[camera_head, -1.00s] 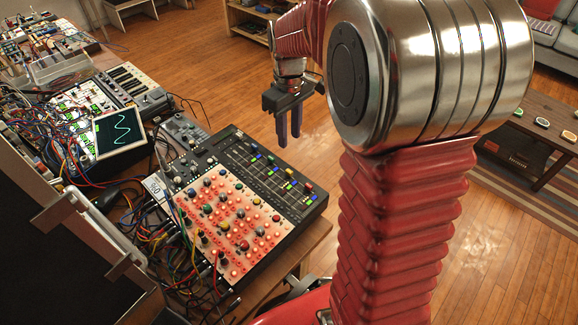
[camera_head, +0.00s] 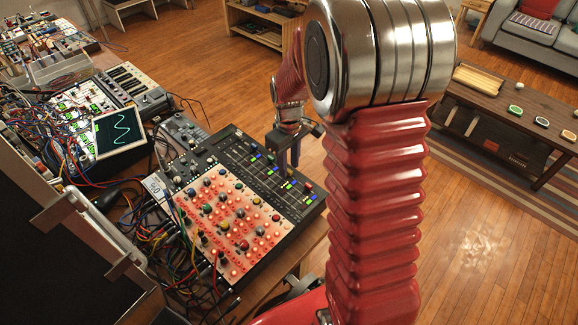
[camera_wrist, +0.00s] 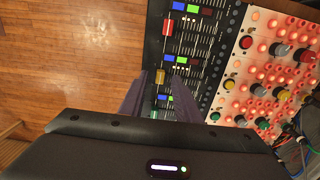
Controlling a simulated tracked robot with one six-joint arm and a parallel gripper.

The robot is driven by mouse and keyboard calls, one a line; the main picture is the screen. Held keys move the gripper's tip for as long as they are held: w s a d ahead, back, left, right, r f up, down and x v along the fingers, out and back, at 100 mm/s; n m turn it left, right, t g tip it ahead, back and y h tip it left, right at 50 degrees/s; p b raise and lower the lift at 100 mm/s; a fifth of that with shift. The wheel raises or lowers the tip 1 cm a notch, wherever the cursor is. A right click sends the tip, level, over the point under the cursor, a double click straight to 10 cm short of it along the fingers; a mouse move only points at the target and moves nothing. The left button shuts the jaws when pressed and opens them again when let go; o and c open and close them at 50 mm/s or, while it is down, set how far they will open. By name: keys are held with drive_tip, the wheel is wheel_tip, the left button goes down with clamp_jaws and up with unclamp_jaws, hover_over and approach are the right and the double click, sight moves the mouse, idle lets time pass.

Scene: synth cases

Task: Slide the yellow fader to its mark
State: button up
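The yellow fader (camera_wrist: 160,76) is a small knob on the dark fader strip of the mixer (camera_head: 247,152). In the wrist view it appears between the tips of my gripper (camera_wrist: 160,78), whose two dark fingers are open, with a gap on either side of it. The head view shows my gripper (camera_head: 287,160) pointing down over the fader strip. I cannot tell whether the fingertips are level with the knob or above it. Blue and green patches (camera_wrist: 175,60) lie by the tracks; I cannot tell which is the yellow fader's mark.
A red fader (camera_wrist: 168,27) stands beside the yellow one. The red-lit panel (camera_head: 230,220) with many knobs adjoins the fader strip. Tangled cables (camera_head: 190,255) and an oscilloscope screen (camera_head: 119,131) are on the left. Open wooden floor lies beyond the bench's right edge.

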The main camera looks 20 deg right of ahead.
drive_tip(key=shift+f, duration=0.7)
drive_tip(key=shift+c, duration=0.3)
clamp_jaws()
